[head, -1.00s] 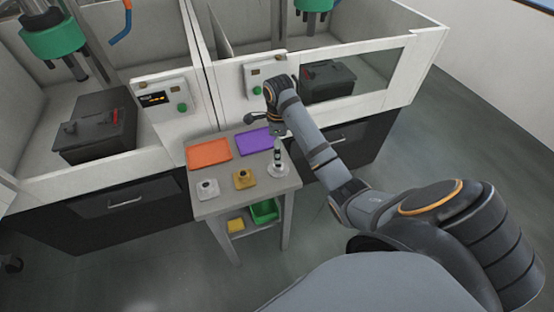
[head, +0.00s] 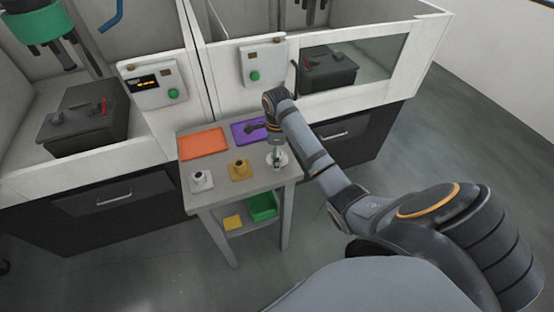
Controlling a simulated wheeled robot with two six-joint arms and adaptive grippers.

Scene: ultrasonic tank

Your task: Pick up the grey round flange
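The grey round flange (head: 277,164) stands on the small grey table near its right edge, with a round base and an upright neck. My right gripper (head: 275,148) points down directly over its neck, very close to or around it. The fingers are too small and too merged with the flange to tell whether they touch it or are open or shut. A light grey square-based flange (head: 201,182) and a yellow square-based flange (head: 240,171) stand to its left. My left gripper is out of view.
An orange tray (head: 204,143) and a purple tray (head: 247,134) lie at the back of the table (head: 217,201). A green bin (head: 262,207) and a yellow item (head: 233,222) are on the lower shelf. White machine cabinets with control boxes (head: 263,63) stand behind.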

